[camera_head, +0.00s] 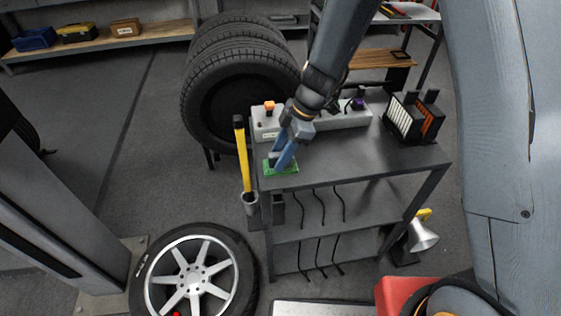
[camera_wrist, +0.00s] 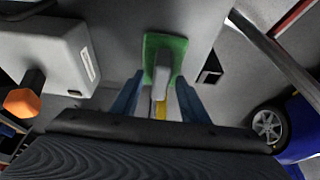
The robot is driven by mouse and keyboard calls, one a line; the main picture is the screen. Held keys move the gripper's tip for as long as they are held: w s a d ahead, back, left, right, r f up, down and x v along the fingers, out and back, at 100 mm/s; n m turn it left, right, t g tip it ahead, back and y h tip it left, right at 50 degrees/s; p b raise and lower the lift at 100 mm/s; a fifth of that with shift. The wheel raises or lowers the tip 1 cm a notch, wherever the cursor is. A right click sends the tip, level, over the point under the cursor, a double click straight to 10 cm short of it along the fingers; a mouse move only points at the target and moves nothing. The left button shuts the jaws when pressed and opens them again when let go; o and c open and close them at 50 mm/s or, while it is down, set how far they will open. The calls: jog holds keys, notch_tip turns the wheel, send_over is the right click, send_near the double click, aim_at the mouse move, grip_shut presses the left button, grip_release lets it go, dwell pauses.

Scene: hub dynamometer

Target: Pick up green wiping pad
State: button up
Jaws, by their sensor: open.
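The green wiping pad (camera_head: 284,172) lies flat at the near left corner of the dark cart top. In the wrist view the pad (camera_wrist: 165,40) is ahead of my fingers, with a pale block and a yellow piece showing at its middle. My gripper (camera_head: 280,158) is low over the pad, its blue fingers pointing down. In the wrist view the open fingers of my gripper (camera_wrist: 158,95) stand on either side of the pale block. I cannot tell whether they touch it.
The cart (camera_head: 350,157) also carries a grey holder (camera_head: 265,122) with an orange-topped item behind my gripper, and a black rack (camera_head: 412,117) at right. A yellow-handled tool (camera_head: 242,160) stands at the cart's left side. Tires (camera_head: 215,75) stand behind; a wheel (camera_head: 195,275) lies in front.

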aim_at(280, 153)
jog(key=shift+c, duration=0.2)
grip_shut()
jog(key=shift+r, duration=0.15)
notch_tip(280, 153, up, 10)
jog(key=b, duration=0.2)
jog(key=shift+b, duration=0.35)
